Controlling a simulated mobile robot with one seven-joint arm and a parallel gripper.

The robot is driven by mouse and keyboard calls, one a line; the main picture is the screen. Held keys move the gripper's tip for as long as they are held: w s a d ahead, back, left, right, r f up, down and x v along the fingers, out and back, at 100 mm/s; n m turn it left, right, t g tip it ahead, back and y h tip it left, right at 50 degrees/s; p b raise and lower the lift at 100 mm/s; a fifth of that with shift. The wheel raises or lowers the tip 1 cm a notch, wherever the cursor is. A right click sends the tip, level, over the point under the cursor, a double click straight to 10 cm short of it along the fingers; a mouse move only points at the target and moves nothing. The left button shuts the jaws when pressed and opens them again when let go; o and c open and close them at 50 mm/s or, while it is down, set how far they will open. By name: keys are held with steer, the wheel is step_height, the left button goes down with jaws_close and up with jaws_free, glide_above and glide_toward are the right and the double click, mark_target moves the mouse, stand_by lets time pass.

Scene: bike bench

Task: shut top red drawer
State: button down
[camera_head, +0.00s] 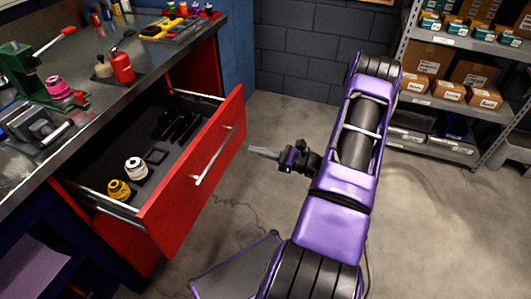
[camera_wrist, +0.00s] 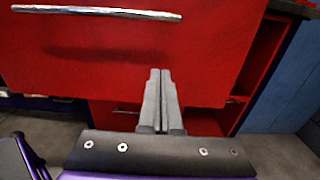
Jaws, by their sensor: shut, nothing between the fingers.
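The top red drawer (camera_head: 205,170) is pulled well out from under the metal bench in the head view. Its red front also fills the upper part of the wrist view (camera_wrist: 215,55). A silver bar handle (camera_head: 214,157) runs across the front, and it shows at the top left of the wrist view (camera_wrist: 95,12). My gripper (camera_head: 250,151) is shut and empty, its fingers pointing at the drawer front. It is right of the handle in the head view, apparently a short gap away. In the wrist view the fingertips (camera_wrist: 161,72) overlap the front's lower part; contact cannot be told.
The drawer holds a white-topped jar (camera_head: 136,168), a yellow jar (camera_head: 119,190) and dark tools (camera_head: 178,127). The bench top (camera_head: 150,62) carries a vise, bottles and tools. Shelves with boxes (camera_head: 450,90) stand at the right.

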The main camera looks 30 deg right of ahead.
steer(key=x, duration=0.8)
steer(key=shift+w+a, duration=0.1)
steer(key=shift+a, duration=0.05)
